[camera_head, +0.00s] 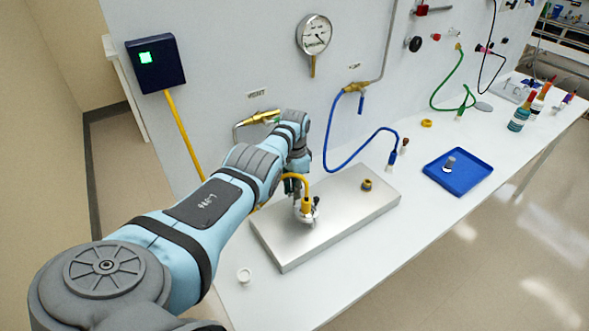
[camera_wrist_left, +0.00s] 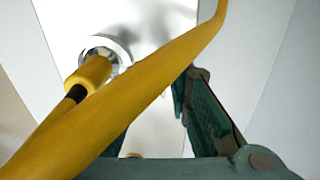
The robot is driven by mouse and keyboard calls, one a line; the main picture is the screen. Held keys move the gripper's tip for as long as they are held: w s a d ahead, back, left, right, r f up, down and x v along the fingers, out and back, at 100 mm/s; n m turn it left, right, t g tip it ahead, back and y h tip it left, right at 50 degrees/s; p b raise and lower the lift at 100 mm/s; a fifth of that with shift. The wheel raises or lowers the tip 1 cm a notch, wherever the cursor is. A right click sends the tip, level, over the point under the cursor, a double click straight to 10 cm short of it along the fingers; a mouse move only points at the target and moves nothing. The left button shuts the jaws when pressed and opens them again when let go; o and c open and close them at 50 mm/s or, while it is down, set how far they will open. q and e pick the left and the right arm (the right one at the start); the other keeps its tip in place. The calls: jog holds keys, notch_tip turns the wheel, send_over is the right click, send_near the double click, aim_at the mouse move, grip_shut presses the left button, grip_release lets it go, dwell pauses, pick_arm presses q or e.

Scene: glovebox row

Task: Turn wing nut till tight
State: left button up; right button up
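A yellow hose ends in a yellow connector (camera_head: 306,205) on a round metal fitting (camera_head: 305,214) on the steel plate (camera_head: 345,222). My left gripper (camera_head: 297,188) is right at this fitting, partly hidden by my arm and the hose. In the left wrist view the hose (camera_wrist_left: 130,100) crosses in front of the fingers, with the connector (camera_wrist_left: 88,77) and a metal ring (camera_wrist_left: 105,50) at upper left. The dark green fingers stand apart with nothing seen between them. I cannot make out the wing nut. My right gripper is not in view.
A brass port (camera_head: 366,184) stands on the plate's right part. A blue tray (camera_head: 474,182) holds a small grey part. A blue hose (camera_head: 345,165) hangs behind the plate. Bottles (camera_head: 518,120) stand far right.

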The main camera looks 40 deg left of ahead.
pick_arm(q)
jog(key=shift+a+r, duration=0.1)
jog(key=shift+w+r, duration=0.15)
jog(key=shift+r, duration=0.35)
notch_tip(320, 180, up, 11)
dwell(0.7)
